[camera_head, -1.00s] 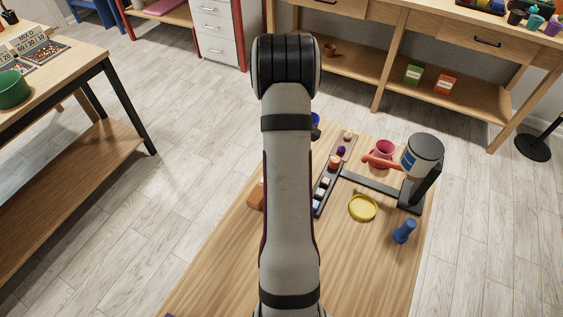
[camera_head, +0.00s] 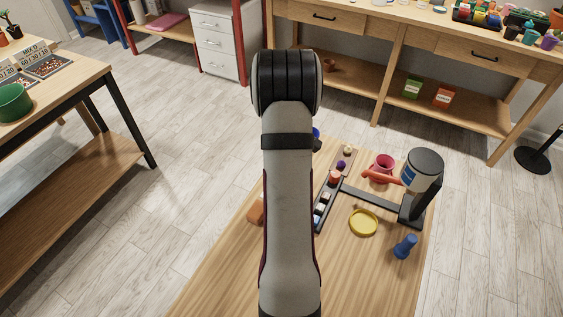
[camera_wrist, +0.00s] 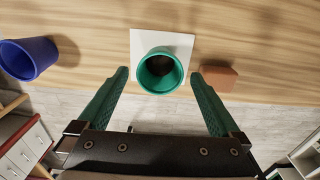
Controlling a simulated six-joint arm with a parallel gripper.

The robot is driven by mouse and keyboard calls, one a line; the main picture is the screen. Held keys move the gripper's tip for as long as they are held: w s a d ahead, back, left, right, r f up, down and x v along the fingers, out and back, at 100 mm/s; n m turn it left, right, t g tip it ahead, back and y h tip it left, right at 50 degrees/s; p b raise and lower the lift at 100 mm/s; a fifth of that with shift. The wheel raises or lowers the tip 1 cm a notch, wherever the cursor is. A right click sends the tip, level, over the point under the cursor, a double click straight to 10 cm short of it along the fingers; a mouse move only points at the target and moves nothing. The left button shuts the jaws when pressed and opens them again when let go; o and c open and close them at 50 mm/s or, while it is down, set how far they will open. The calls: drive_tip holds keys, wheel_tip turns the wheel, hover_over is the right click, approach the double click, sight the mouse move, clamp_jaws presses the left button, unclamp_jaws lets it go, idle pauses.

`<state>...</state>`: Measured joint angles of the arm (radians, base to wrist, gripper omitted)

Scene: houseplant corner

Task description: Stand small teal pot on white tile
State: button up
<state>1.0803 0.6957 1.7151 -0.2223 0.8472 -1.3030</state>
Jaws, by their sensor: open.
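In the wrist view a small teal pot (camera_wrist: 159,72) appears upright on the white tile (camera_wrist: 181,46), its round mouth toward the camera. Its near rim overlaps the tile's lower edge in the picture, and its base is hidden. My gripper (camera_wrist: 160,78) is open, with its two green fingers apart on either side of the pot. A gap shows between each finger and the pot. In the head view my arm hides the gripper, the pot and the tile.
A blue pot (camera_wrist: 29,58) lies left of the tile and a terracotta block (camera_wrist: 220,78) right of it. Bare wood lies in front.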

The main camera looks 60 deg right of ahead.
wheel_tip(320, 180, up, 9)
drive_tip(key=w+a+r+m, duration=0.1)
drive_tip(key=w+a+r, duration=0.2)
drive_tip(key=a, duration=0.5)
drive_tip(key=w+a+r, duration=0.3)
drive_tip(key=a, duration=0.5)
drive_tip(key=s+a+r+m+y, duration=0.1)
drive_tip(key=s+a, duration=0.2)
drive_tip(key=a, duration=0.6)
drive_tip(key=s+a+r+m, duration=0.2)
drive_tip(key=a, duration=0.7)
drive_tip(key=s+a+f+m, duration=0.1)
drive_tip(key=s+a+f, duration=0.1)
drive_tip(key=s+a, duration=0.5)
drive_tip(key=shift+s+m+y, duration=0.3)
drive_tip(key=shift+s+y, duration=0.1)
drive_tip(key=shift+s, duration=0.2)
